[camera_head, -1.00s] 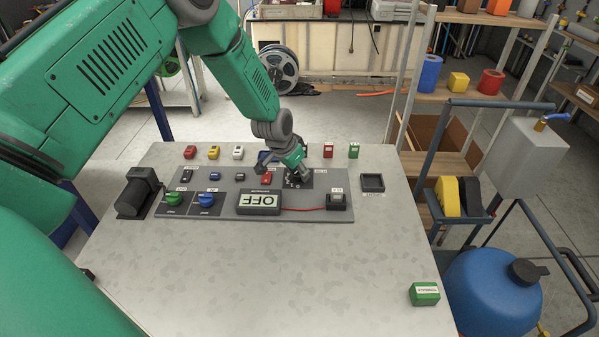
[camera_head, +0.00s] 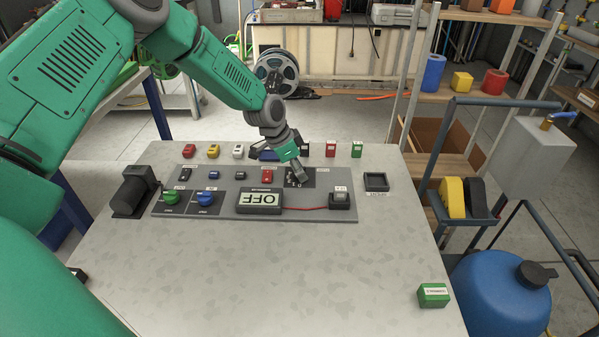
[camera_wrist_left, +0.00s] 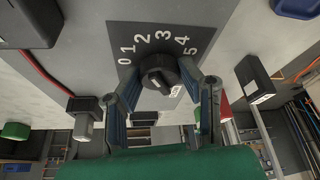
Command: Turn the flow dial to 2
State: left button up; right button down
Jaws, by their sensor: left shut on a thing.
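The flow dial is a black round knob (camera_wrist_left: 158,76) on a dark plate (camera_wrist_left: 120,35) with white numbers 0 to 5 around it, seen in the left wrist view. A pale mark shows on the knob's face, but I cannot tell for sure which number it points to. My left gripper (camera_wrist_left: 163,72) has one finger on each side of the knob and is shut on it. In the head view the left gripper (camera_head: 299,173) reaches down to the dial plate (camera_head: 302,183) and hides most of the knob. My right gripper is not in view.
Several coloured blocks stand behind. A green block (camera_head: 433,295) lies front right. The table's front is clear.

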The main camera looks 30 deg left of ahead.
pick_arm(q)
jog(key=shift+s+f, duration=0.2)
jog(key=shift+f, duration=0.05)
jog(key=o, duration=1.1)
jog(key=shift+a, duration=0.1)
jog(key=shift+w+a+r, duration=0.1)
jog(key=shift+r, duration=0.1)
jog(key=shift+a+r, duration=0.15)
jog(key=shift+r, duration=0.15)
jog(key=shift+v, duration=5.5)
